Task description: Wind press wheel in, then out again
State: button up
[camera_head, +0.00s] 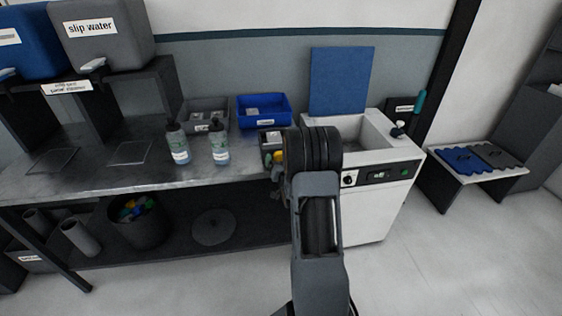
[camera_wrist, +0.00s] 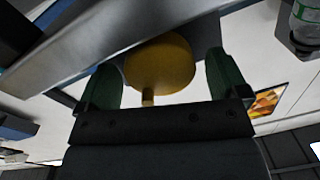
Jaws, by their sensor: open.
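A round yellow wheel with a short yellow peg (camera_wrist: 160,62) shows in the wrist view, under a grey metal edge. I take it to be the press wheel. My gripper (camera_wrist: 160,72) is open, with one green finger on each side of the wheel. Gaps show between the fingers and the wheel, and I cannot see any contact. In the head view a bit of yellow (camera_head: 278,157) shows at the bench's right end, just left of my arm. My arm hides most of that spot and my fingers there.
The steel bench (camera_head: 110,178) holds two spray bottles (camera_head: 219,146), a grey bin (camera_head: 205,112) and a blue bin (camera_head: 264,110). A white cabinet with an open basin (camera_head: 375,140) and raised blue lid (camera_head: 340,80) stands right of my arm. Floor at the front right is clear.

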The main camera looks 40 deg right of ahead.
jog(key=shift+c, duration=0.2)
jog(key=c, duration=0.9)
jog(key=shift+f+b, duration=0.1)
jog(key=shift+b, duration=0.35)
jog(key=shift+n+b, duration=0.35)
jog(key=shift+n, duration=0.15)
jog(key=n+b, duration=0.2)
jog(key=b, duration=0.1)
jog(key=shift+f, duration=0.1)
jog(key=n+b, duration=0.3)
jog(key=b, duration=0.1)
jog(key=shift+a, duration=0.1)
jog(key=shift+n+b, duration=0.6)
jog(key=shift+n, duration=0.1)
jog(key=shift+r, duration=0.25)
